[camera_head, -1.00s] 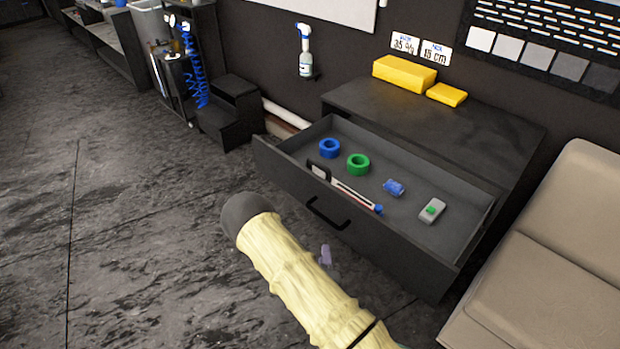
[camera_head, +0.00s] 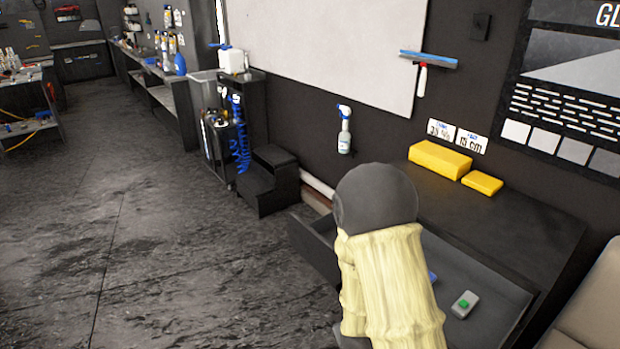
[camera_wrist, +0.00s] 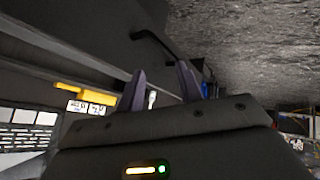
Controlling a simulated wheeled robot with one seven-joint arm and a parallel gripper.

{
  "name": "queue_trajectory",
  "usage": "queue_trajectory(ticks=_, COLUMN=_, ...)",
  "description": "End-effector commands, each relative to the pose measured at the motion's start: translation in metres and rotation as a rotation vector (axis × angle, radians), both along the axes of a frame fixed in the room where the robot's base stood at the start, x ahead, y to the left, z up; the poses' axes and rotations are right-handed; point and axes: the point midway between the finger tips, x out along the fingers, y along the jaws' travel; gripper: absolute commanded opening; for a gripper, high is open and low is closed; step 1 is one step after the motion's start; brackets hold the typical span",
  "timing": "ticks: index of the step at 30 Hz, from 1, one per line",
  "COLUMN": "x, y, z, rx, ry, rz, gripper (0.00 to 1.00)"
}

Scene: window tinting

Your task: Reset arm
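My gripper (camera_wrist: 160,68) shows in the wrist view with its two dark fingers apart and nothing between them. In the head view my arm, in a pale yellow sleeve, is raised across the open drawer (camera_head: 312,250), and my gripper is hidden there. A grey box with a green button (camera_head: 465,304) shows in the drawer, and a bit of a blue item (camera_head: 432,277) shows beside the arm. The drawer handle (camera_wrist: 158,42) is near my fingers in the wrist view.
Two yellow blocks (camera_head: 440,159) lie on the dark cabinet top (camera_head: 520,215). A spray bottle (camera_head: 344,132) and a squeegee (camera_head: 428,62) are on the wall. A black step stool (camera_head: 268,182) stands left of the drawer. A beige seat (camera_head: 595,305) is at the right. The floor at left is clear.

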Motion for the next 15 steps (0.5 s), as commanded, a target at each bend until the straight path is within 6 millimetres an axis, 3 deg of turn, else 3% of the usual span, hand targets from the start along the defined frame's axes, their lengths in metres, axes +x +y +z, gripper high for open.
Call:
queue_trajectory(ticks=1, x=-0.001, y=-0.001, z=0.019, rx=0.044, ry=0.02, rz=-0.021, gripper=0.36)
queue_trajectory(ticks=8, x=-0.027, y=-0.002, z=0.077, rx=0.206, ry=0.17, rz=-0.098, gripper=0.36)
queue_trajectory(ticks=15, x=-0.07, y=-0.013, z=0.142, rx=0.291, ry=0.321, rz=-0.181, gripper=0.36)
